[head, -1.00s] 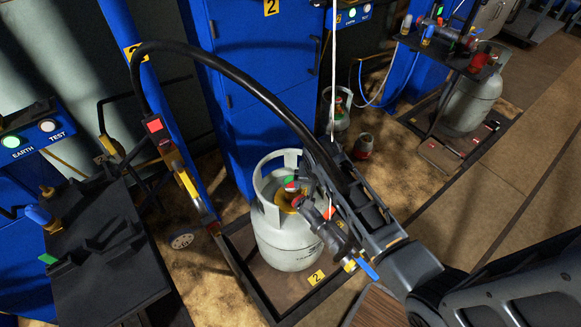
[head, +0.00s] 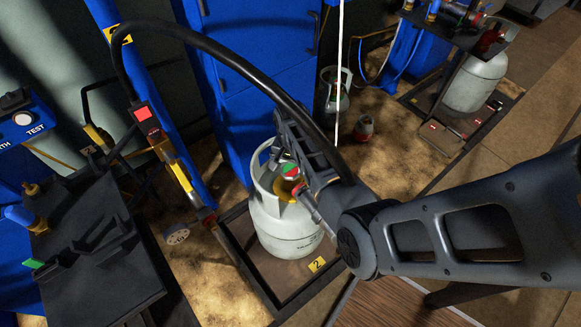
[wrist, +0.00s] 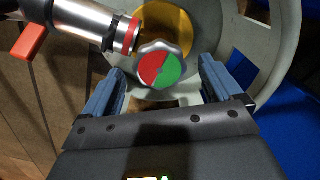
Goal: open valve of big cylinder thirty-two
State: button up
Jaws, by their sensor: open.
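The big grey-white gas cylinder (head: 283,232) stands upright on a low dark-framed platform (head: 252,276) with a yellow tag reading 2. Its round valve knob (head: 290,171), half red and half green, sits inside the collar; the wrist view shows the knob (wrist: 160,66) face-on. My gripper (wrist: 161,72) is open, with one blue-grey finger on each side of the knob and visible gaps between. In the head view, my gripper (head: 287,150) is over the collar, partly hiding it. A silver coupling (wrist: 82,25) with a red ring joins the valve beside the knob.
A black hose (head: 235,75) arches over the cylinder, and a white cord (head: 339,80) hangs behind. A blue cabinet (head: 250,95) stands behind. A dark bench (head: 90,255) is at left. A second grey cylinder (head: 475,82) stands at back right.

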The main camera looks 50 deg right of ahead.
jog(key=shift+f, duration=0.45)
jog(key=shift+c, duration=0.2)
jog(key=c, duration=1)
